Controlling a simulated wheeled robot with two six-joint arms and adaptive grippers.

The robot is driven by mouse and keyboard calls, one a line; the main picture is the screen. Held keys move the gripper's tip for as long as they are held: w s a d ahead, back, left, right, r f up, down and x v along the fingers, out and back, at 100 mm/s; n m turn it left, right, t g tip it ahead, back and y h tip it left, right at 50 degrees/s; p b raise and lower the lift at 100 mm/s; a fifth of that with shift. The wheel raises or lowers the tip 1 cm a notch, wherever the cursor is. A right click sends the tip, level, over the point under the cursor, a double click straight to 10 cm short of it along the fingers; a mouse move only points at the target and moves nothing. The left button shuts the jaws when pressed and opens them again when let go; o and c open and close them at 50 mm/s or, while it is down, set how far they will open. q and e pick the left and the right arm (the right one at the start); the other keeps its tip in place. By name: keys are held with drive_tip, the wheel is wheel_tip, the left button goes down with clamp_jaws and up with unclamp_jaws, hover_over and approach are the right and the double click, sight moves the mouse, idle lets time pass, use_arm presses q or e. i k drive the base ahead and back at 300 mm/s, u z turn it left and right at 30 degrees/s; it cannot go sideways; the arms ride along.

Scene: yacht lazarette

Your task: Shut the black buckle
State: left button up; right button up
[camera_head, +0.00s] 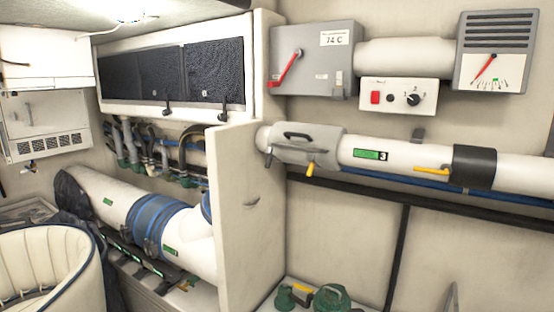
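No part is clearly marked as the black buckle. A grey clamp collar (310,145) sits around the white pipe on the right wall, with a black handle (298,135) on top and a yellow-tipped lever (310,169) hanging below. Farther right, a wide black band (474,167) wraps the same pipe, with a yellow lever (432,170) beside it. Two small black latches, one on the left (167,108) and one on the right (222,108), hang at the lower edge of the dark-panelled cabinet. Whether any of these is open is too small to tell. Neither gripper is in view.
A grey box with a red lever (312,60), a switch panel (398,95) and a gauge box (496,55) are above the pipe. A cream partition (240,210) juts out mid-view. Green fittings (330,298) lie below. A cream seat (45,265) stands at lower left.

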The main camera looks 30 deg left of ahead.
sight(269, 150)
drive_tip(key=k, duration=0.65)
drive_tip(key=u, duration=0.4)
drive_tip(key=i, duration=1.4)
drive_tip(key=u, duration=0.35)
